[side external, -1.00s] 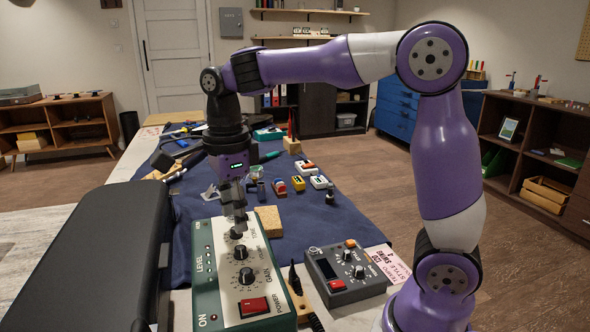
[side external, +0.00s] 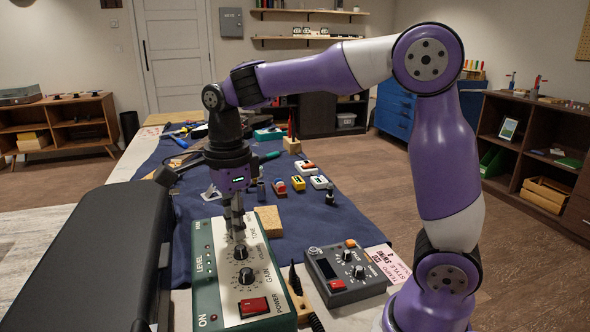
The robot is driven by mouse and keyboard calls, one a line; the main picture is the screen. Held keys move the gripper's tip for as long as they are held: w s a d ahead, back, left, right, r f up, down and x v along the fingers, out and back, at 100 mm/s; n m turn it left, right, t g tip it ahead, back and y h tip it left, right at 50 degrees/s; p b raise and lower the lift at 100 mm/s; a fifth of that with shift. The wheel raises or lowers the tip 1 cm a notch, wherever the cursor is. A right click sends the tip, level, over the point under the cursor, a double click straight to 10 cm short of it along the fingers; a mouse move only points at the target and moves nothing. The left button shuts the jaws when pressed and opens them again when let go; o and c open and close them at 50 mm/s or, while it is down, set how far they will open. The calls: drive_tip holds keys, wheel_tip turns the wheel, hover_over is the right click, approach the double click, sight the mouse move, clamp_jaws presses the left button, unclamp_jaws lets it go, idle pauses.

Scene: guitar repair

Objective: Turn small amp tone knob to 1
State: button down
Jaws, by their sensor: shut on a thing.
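The small amp (side external: 213,290) is a green box with a cream control panel at the lower left of the side external view. Its panel has a row of black knobs, printed labels and a red power switch (side external: 254,306). My gripper (side external: 238,236) points straight down at the far end of the row. It is shut on the tone knob, beside the TONE label, and its fingers hide that knob and its pointer. Two black knobs nearer the camera, the middle knob (side external: 240,252) and the near knob (side external: 246,276), are uncovered.
A dark pedal (side external: 345,275) with small knobs stands right of the amp. A tan block (side external: 268,221) is close behind it. A black padded case (side external: 95,255) lies to its left. Small coloured items and tools lie farther back on the blue cloth (side external: 320,220).

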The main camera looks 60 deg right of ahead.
drive_tip(key=n, duration=0.5)
drive_tip(key=shift+n, duration=0.3)
drive_tip(key=n, duration=0.6)
drive_tip(key=shift+f, duration=0.1)
drive_tip(key=n, duration=1.1)
drive_tip(key=shift+d+n, duration=0.1)
drive_tip(key=shift+n, duration=0.3)
drive_tip(key=c, duration=0.8)
unclamp_jaws()
